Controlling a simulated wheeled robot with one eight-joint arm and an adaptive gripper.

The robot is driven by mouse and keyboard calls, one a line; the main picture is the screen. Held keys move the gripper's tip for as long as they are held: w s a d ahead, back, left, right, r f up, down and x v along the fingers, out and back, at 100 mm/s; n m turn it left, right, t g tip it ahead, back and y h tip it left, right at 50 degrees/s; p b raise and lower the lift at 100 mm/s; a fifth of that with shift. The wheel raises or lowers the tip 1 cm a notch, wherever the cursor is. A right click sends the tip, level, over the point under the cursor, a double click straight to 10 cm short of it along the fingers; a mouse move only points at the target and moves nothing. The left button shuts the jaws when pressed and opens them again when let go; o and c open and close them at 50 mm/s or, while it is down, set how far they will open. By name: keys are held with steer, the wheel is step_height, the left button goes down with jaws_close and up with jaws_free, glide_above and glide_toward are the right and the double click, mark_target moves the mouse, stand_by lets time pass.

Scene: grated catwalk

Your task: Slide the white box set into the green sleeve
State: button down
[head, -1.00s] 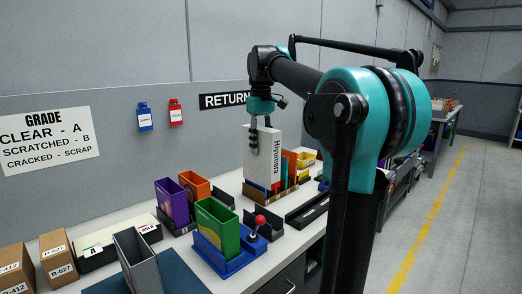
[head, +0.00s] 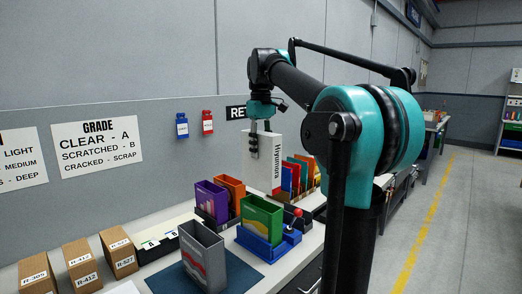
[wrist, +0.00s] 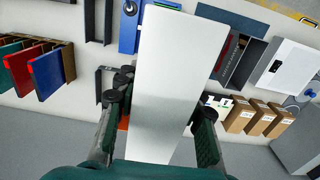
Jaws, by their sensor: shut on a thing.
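My gripper (head: 254,146) is shut on the white box set (head: 263,163), which hangs upright with the word "Hiyumora" along its edge. In the wrist view the white box set (wrist: 178,75) fills the middle between both fingers. The green sleeve (head: 262,219) stands open-topped in a blue holder (head: 262,246) on the bench. In the head view the box set appears above and behind the green sleeve, clearly apart from it. In the wrist view the box hides most of the sleeve; part of the blue holder (wrist: 127,32) shows.
A purple sleeve (head: 211,200) and an orange sleeve (head: 231,190) stand left of the green one. A grey sleeve (head: 203,257) stands in front on a dark mat. A red-knobbed lever (head: 297,213) is by the blue holder. A rack of coloured cases (head: 296,176) stands right of the box set.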

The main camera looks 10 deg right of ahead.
mark_target(261, 174)
steer(key=shift+f, duration=2.45)
step_height(261, 174, down, 12)
steer(key=shift+f, duration=0.15)
steer(key=c, duration=0.9)
jaws_free()
stand_by(1.6)
steer(key=shift+o, duration=0.7)
steer(key=shift+o, duration=1.4)
steer(key=shift+r, duration=4)
